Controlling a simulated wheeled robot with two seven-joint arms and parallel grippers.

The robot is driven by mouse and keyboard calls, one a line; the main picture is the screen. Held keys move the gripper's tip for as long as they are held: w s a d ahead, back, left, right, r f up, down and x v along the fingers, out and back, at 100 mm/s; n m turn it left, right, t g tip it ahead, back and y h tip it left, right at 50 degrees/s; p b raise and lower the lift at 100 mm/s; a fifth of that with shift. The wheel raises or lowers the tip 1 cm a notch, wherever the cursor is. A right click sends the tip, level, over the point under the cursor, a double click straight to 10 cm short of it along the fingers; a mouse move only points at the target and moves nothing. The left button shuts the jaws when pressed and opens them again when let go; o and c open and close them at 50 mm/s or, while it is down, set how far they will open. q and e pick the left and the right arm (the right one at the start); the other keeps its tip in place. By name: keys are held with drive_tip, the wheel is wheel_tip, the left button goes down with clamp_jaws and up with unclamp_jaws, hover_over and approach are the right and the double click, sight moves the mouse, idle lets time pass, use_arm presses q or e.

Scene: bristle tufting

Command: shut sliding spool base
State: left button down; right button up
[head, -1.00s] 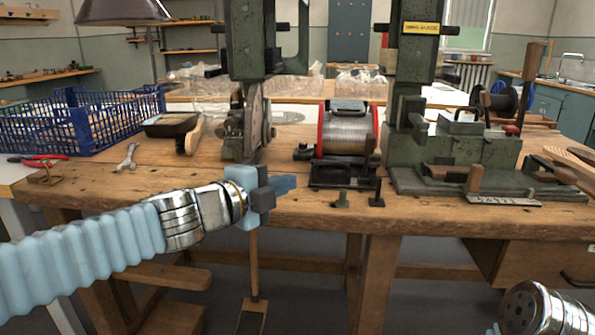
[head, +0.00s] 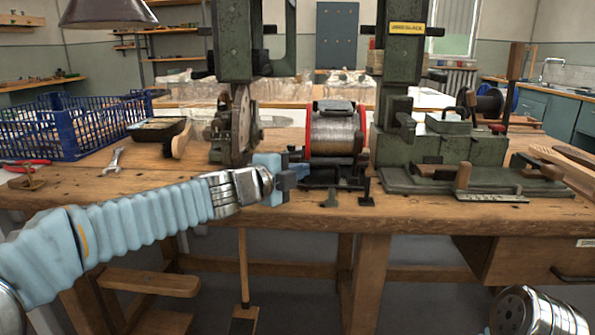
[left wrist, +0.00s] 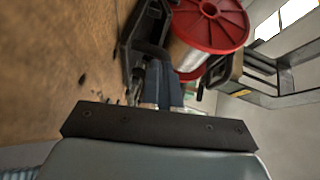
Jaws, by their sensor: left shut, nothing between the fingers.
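The spool (head: 338,135) of wire with red flanges sits on its dark spool base (head: 333,176) near the front of the workbench. My left gripper (head: 294,162) is shut and empty, its blue fingers pointing right at the left end of the base. In the left wrist view the spool (left wrist: 212,22) is beyond the fingertips (left wrist: 163,72), and the dark base (left wrist: 143,35) lies close to them. I cannot tell whether the fingers touch the base. Parts of the base's left side are hidden behind the gripper in the head view. My right gripper is out of view.
A green machine with a round wheel (head: 236,128) stands left of the spool, and a green machine column (head: 393,110) stands to its right. A blue crate (head: 75,125) and a wrench (head: 115,158) are on the left. The bench front edge (head: 420,215) is fairly clear.

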sight(301, 160)
use_arm(q)
drive_tip(key=shift+w+r, duration=0.1)
drive_tip(key=shift+w, duration=0.1)
drive_tip(key=w+p, duration=0.5)
drive_tip(key=w, duration=0.3)
drive_tip(key=shift+w, duration=0.25)
